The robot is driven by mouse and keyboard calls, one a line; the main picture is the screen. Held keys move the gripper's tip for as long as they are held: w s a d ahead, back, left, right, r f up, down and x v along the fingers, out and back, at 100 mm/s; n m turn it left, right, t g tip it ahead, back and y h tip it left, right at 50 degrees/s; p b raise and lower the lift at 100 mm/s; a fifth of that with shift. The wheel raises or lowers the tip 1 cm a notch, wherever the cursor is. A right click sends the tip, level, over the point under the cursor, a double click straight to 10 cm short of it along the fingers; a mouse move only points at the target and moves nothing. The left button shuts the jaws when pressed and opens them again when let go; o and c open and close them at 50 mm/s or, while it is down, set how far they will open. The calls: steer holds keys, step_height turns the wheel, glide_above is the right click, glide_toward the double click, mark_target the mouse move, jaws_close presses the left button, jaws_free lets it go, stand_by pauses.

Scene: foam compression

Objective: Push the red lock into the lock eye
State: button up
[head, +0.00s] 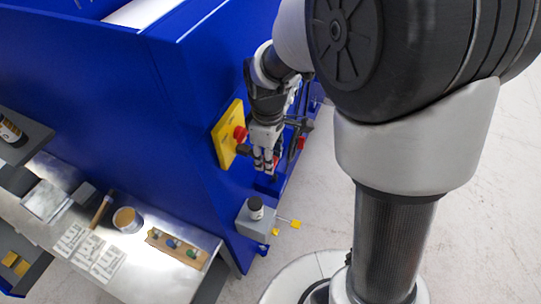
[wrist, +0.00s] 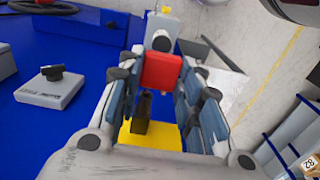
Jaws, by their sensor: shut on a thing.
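The red lock (wrist: 161,71) is a red block between the fingertips of my gripper (wrist: 163,88) in the wrist view. The blue-grey finger pads stand on both sides of it, and my gripper is shut on it. In the head view my gripper (head: 264,158) points down beside the blue cabinet wall and mostly hides the lock. In the wrist view a dark part (wrist: 142,112) and a yellow plate (wrist: 165,134) show between the fingers, nearer the palm. I cannot clearly pick out the lock eye or tell whether the lock touches it.
A yellow panel (head: 228,135) with a red knob (head: 240,133) is on the blue cabinet (head: 175,120), close left of my gripper. A grey box (head: 256,222) with a black knob stands below. A metal bench (head: 150,275) holds several items at lower left. Floor is clear at right.

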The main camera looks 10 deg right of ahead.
steer(key=shift+w+a, duration=0.1)
steer(key=o, duration=1.1)
steer(key=shift+o, duration=0.2)
steer(key=shift+s+d+b, duration=0.2)
steer(key=shift+s+d, duration=0.7)
steer(key=shift+d, duration=0.3)
steer(key=shift+s+d+b, duration=0.15)
steer(key=shift+s+d, duration=0.75)
steer(key=shift+d, duration=0.3)
